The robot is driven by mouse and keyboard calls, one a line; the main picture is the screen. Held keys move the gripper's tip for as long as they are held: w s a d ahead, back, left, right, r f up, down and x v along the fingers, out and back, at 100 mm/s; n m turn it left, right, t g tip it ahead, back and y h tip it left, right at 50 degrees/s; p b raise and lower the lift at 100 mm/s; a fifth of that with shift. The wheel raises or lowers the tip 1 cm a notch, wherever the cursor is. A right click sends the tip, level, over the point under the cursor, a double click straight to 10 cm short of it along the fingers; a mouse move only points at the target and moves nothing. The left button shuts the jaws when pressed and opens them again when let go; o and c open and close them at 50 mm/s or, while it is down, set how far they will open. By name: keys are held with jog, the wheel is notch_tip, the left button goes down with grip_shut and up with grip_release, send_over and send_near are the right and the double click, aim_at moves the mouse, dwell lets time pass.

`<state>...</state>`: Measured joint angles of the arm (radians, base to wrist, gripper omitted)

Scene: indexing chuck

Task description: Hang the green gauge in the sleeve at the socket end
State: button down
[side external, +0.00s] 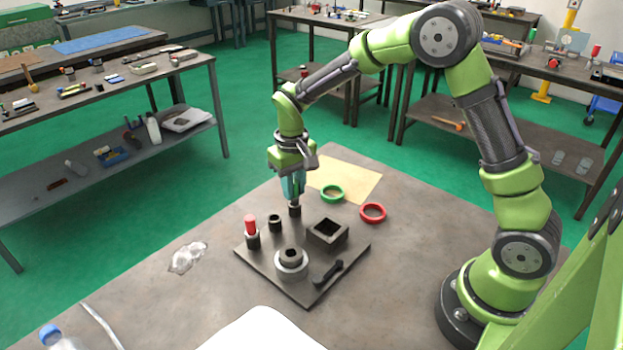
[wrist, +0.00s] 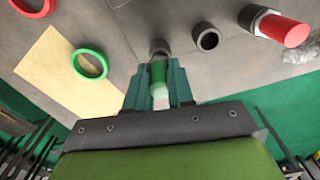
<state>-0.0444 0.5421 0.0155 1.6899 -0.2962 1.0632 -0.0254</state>
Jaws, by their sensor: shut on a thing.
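My gripper (side external: 293,186) is shut on the green gauge (wrist: 158,72), held upright between its teal fingers; the gripper also shows in the wrist view (wrist: 159,88). The gauge's far end meets the dark sleeve (side external: 294,210) at the back of the plate, the sleeve nearest the square block (side external: 327,233). This sleeve also shows in the wrist view (wrist: 160,45). I cannot tell how deep the gauge sits in it. The middle sleeve (side external: 275,223) is empty. The third sleeve (side external: 253,240) holds a red gauge (side external: 250,223).
The dark base plate (side external: 263,264) also carries a round chuck (side external: 291,264) and a black handle (side external: 328,272). A green ring (side external: 332,194) lies at the yellow sheet (side external: 352,180); a red ring (side external: 373,213) lies right. Clear crumpled film (side external: 187,257) lies left.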

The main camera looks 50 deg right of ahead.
jog(key=shift+f, duration=0.85)
jog(key=c, duration=0.9)
grip_release()
notch_tip(320, 180, up, 17)
jog(key=s+r+m+t+y, duration=0.1)
jog(key=s+t, duration=0.6)
jog(key=s, duration=1.4)
jog(key=shift+a+r+m+y, duration=0.4)
jog(key=shift+r+y, duration=0.1)
jog(key=shift+r, duration=0.15)
